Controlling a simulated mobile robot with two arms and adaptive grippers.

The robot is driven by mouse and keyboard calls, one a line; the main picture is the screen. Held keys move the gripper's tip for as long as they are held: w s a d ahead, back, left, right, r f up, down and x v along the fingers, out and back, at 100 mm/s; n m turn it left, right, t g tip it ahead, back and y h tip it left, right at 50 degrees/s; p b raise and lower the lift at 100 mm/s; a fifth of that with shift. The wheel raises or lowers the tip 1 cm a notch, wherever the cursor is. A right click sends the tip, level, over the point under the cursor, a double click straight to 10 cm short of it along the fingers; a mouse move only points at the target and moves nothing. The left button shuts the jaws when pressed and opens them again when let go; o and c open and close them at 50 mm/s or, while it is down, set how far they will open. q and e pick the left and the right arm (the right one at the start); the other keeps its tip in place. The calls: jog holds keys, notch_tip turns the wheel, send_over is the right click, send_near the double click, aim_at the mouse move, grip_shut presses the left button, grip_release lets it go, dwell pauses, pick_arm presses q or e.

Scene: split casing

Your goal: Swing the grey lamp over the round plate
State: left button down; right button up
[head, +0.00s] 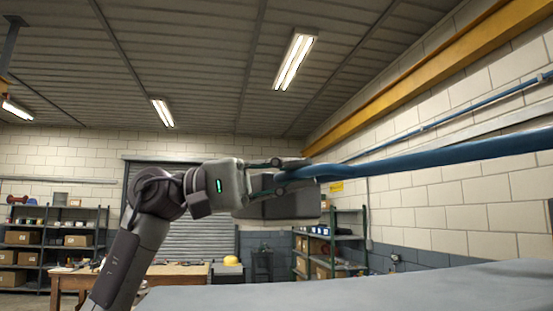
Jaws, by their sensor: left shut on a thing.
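My left gripper (290,172) comes in from the left and is shut at the end of a long blue bar (430,158) that runs in from the right edge. A dark grey boxy head with a paler underside, which looks like the grey lamp (290,207), hangs right at the fingers, below the bar. The fingers partly hide the join between bar and lamp, so the exact spot gripped cannot be told. The lamp is above and beyond the edge of a grey surface. I see no round plate. My right gripper is out of view.
A flat grey surface (400,290) fills the lower right. Behind are a wooden workbench (185,273), shelving with boxes at left (50,240) and right (345,255), and a roller shutter (190,238). The air above the grey surface is clear below the bar.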

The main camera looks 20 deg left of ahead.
pick_arm(q)
jog(key=shift+w+d+r, duration=0.1)
jog(key=shift+w, duration=0.35)
jog(key=c, duration=1.2)
grip_release()
jog(key=v, duration=1.2)
jog(key=shift+w, duration=0.2)
